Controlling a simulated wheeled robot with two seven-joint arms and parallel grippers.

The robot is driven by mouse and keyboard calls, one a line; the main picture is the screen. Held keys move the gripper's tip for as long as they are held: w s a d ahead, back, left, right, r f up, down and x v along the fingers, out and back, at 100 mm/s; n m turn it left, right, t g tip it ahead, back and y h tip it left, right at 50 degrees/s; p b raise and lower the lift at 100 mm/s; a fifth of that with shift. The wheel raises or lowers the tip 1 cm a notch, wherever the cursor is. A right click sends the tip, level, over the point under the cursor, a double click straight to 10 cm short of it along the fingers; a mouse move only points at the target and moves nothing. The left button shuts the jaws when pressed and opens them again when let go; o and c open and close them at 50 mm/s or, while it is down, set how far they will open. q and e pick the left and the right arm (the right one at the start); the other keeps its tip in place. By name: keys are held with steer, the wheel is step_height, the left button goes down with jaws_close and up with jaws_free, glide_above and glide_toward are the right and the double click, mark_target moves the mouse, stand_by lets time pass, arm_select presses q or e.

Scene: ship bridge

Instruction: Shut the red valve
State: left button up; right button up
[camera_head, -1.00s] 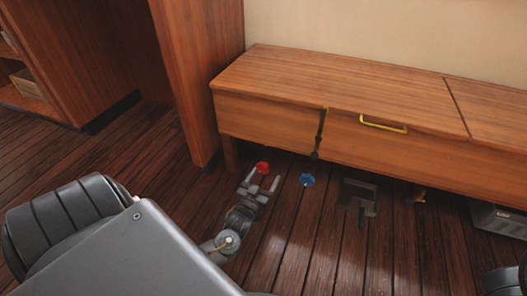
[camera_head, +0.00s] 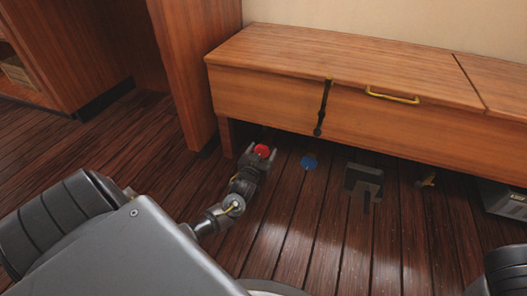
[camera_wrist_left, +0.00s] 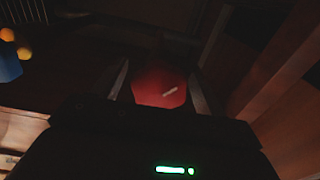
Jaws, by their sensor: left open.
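The red valve (camera_head: 262,151) is a small red handle low in front of the wooden bench, near its left end. My left gripper (camera_head: 259,154) is at the valve, with its fingers open on either side of it. In the left wrist view, the red valve (camera_wrist_left: 161,85) sits between the two fingers (camera_wrist_left: 160,88), and small dark gaps seem to show beside it. I cannot tell whether either finger touches it. The valve's lower part and its mounting are hidden. My right gripper does not show.
A blue valve (camera_head: 309,162) stands to the right of the red one. A dark grey block (camera_head: 363,184), a small brass-coloured fitting (camera_head: 427,180) and a grey box (camera_head: 503,199) lie farther right. The bench (camera_head: 350,75) overhangs this area; a wooden post (camera_head: 190,75) rises at left.

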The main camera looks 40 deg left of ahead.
arm_select(q)
steer(key=shift+w+a, duration=0.2)
steer(key=shift+w, duration=0.4)
